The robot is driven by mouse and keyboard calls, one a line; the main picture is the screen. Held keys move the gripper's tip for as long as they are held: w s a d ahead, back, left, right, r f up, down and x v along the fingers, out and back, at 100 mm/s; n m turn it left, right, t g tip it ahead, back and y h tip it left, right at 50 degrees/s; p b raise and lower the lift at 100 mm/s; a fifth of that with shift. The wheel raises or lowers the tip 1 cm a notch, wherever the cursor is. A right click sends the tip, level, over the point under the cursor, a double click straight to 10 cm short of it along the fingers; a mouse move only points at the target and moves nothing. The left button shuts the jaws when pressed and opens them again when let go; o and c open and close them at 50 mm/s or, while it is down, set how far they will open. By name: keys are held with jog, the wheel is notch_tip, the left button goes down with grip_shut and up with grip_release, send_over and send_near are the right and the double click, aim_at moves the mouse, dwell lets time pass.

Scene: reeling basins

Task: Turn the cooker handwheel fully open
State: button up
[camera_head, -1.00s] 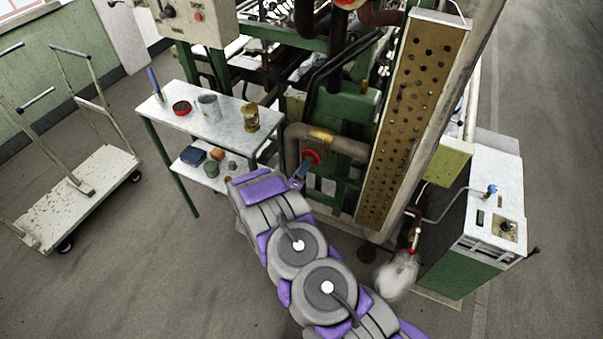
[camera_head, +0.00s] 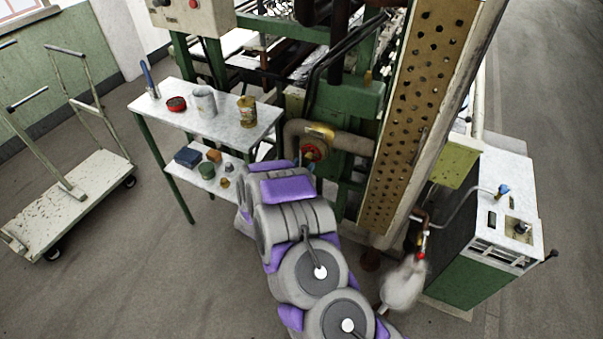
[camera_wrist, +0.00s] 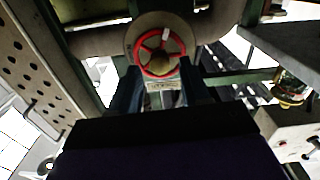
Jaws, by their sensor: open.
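The red handwheel (camera_head: 313,149) sits at the bend of a thick rusty pipe (camera_head: 349,143) on the green machine frame. In the wrist view the red handwheel (camera_wrist: 147,68) faces me, with spokes, a brass-coloured hub and a pale mark on its upper rim. My gripper (camera_wrist: 161,84) is open and empty. Its two dark fingers stand left and right below the wheel, which shows between and just beyond their tips. I cannot tell whether they touch it. In the head view my arm hides most of the gripper.
A table (camera_head: 240,126) with cans stands left of the arm, its lower shelf holding small items. A perforated panel (camera_head: 408,130) rises close on the right. A white-topped cabinet (camera_head: 503,195) stands farther right, and a trolley (camera_head: 75,190) far left on open floor.

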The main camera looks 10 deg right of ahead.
aim_at(307, 160)
jog(key=shift+r+m, duration=0.1)
jog(key=shift+m, duration=0.2)
jog(key=shift+p+x, duration=0.6)
jog(key=shift+x, duration=0.6)
jog(key=shift+w+d, duration=0.2)
jog(key=shift+w, duration=0.1)
